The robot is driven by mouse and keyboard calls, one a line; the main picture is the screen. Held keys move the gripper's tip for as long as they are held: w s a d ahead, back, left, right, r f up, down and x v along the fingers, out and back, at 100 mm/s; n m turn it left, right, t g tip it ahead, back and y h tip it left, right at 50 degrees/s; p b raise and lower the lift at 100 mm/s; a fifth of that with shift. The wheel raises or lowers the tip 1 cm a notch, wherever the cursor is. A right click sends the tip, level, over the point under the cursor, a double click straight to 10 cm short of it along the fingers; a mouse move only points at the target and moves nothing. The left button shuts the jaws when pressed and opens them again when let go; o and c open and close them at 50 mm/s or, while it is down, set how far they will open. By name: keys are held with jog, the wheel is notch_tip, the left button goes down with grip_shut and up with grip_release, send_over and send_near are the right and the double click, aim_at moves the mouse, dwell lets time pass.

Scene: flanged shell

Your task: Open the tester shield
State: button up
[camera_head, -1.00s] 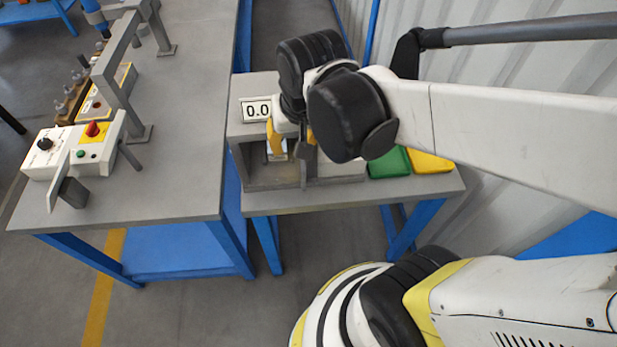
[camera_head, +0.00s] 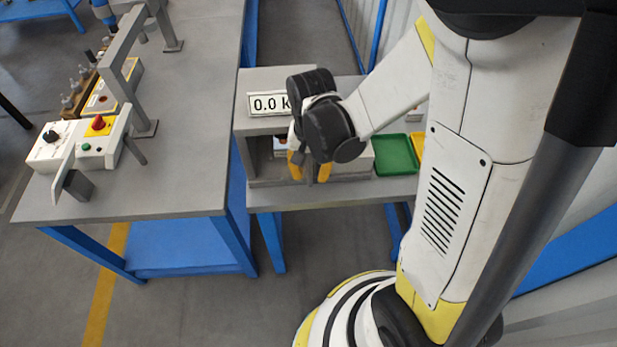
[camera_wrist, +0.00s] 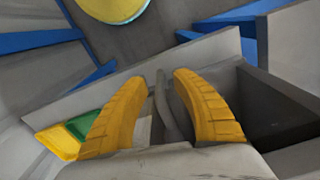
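The tester (camera_head: 275,77) is a grey box on the small side table, with a display reading "0.0 k" on its upper front. Its front recess is partly visible left of my gripper, with a small pale-and-blue item inside. My gripper (camera_head: 308,172) is in front of the tester, yellow fingers pointing down. In the wrist view my gripper (camera_wrist: 159,78) has its fingers apart, with a thin curved grey bar (camera_wrist: 168,112) between them. Clear contact with both fingers does not show. My gripper and arm hide part of the front, and I cannot clearly make out the shield.
A green tray (camera_head: 395,153) and a yellow tray (camera_head: 417,146) lie right of the tester. A larger grey workbench (camera_head: 185,130) stands at left, carrying a control box (camera_head: 75,150) and a grey frame. A dark recess shows right of my fingers in the wrist view.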

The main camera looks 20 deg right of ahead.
jog(key=shift+f+b, duration=0.4)
jog(key=shift+f, duration=0.95)
grip_shut()
jog(key=shift+s, duration=0.1)
